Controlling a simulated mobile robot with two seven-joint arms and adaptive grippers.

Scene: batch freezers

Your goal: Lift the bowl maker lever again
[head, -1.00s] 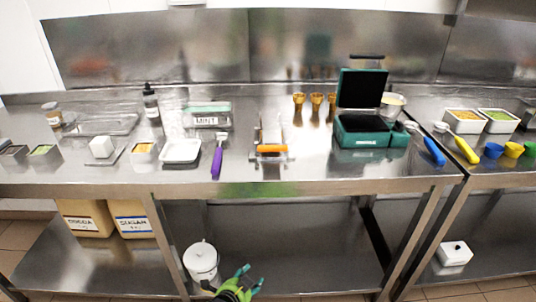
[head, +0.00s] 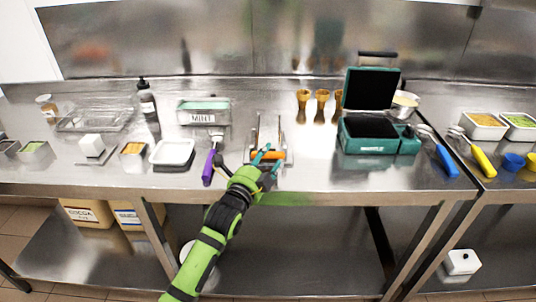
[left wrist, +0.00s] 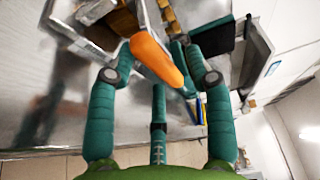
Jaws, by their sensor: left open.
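The bowl maker (head: 281,140) stands near the front of the steel table, with thin metal arms and an orange lever handle (head: 268,155). In the left wrist view the orange handle (left wrist: 157,60) lies between my teal fingers. My left gripper (head: 266,158) is open and at the handle, hiding part of it; it also fills the left wrist view (left wrist: 165,72). I cannot tell whether the fingers touch the handle. My right gripper is not in view.
A purple-handled scoop (head: 209,167) lies just left of my gripper. A teal hinged press (head: 369,137) with its lid up stands to the right. Brown cones (head: 321,100) stand behind. A white tray (head: 172,153) and a mint tub (head: 204,112) are to the left.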

